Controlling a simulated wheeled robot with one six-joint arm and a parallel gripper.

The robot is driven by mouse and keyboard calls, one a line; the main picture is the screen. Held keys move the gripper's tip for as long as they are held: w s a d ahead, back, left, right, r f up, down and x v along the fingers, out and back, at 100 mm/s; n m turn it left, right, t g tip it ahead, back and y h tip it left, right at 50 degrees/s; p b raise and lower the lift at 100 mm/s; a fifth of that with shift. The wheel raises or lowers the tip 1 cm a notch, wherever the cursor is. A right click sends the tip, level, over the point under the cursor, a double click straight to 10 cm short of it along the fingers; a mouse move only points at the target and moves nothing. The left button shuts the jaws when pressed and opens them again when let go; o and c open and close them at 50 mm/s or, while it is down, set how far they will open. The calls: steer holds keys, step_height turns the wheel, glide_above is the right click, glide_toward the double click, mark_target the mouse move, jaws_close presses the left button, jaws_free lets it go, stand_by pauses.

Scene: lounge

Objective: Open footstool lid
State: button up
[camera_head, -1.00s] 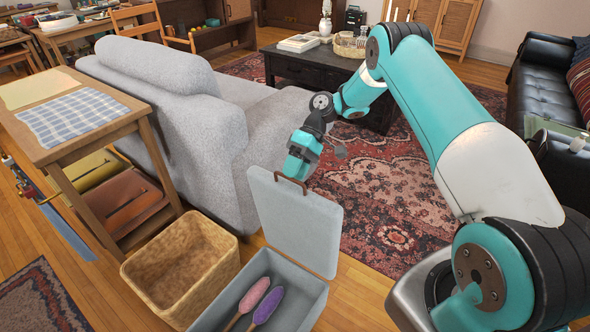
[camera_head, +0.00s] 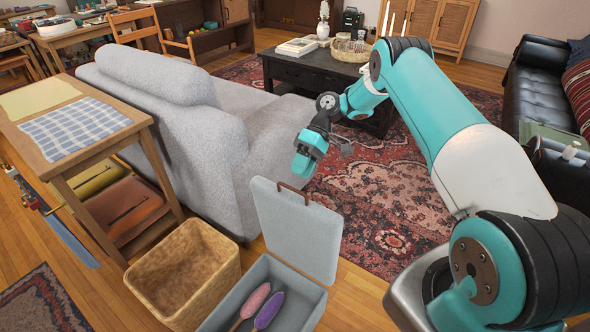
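The footstool is a light grey box (camera_head: 301,292) with its lid (camera_head: 299,230) standing upright, slightly leaned back, at its far edge. A brown handle (camera_head: 293,191) sits on the lid's top edge. Inside the open box lie a pink brush (camera_head: 254,301) and a purple brush (camera_head: 269,310). My gripper (camera_head: 304,166) is above and behind the lid's top edge, apart from the handle. Its fingers are hard to make out, and I cannot tell if they are open.
A wicker basket (camera_head: 186,275) stands left of the footstool. A grey sofa (camera_head: 205,130) is behind, and a wooden table (camera_head: 75,130) is at left. A black coffee table (camera_head: 310,72) stands on the red rug (camera_head: 390,200). Wooden floor shows in front.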

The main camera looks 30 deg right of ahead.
steer(key=p+v, duration=0.2)
steer(key=v, duration=0.1)
stand_by(0.5)
steer(key=s+a+r+t+h+p, duration=0.1)
steer(key=s+a+r, duration=0.2)
steer(key=a+r, duration=0.6)
steer(key=s+a+r+t+h+p, duration=0.1)
steer(key=s+a+r, duration=0.35)
steer(key=r, duration=0.95)
steer(key=s+a+r+n+t+h+p, duration=0.1)
steer(key=s+a+r, duration=0.25)
steer(key=s, duration=0.25)
steer(key=s+a+r+p, duration=0.1)
steer(key=s+a+r, duration=0.1)
steer(key=s+r, duration=0.25)
steer(key=s+t+h, duration=0.1)
steer(key=s, duration=1)
steer(key=shift+s+d+r+n+t+p, duration=0.2)
steer(key=shift+s+d+n+t+p, duration=0.1)
steer(key=shift+s+n+p, duration=0.1)
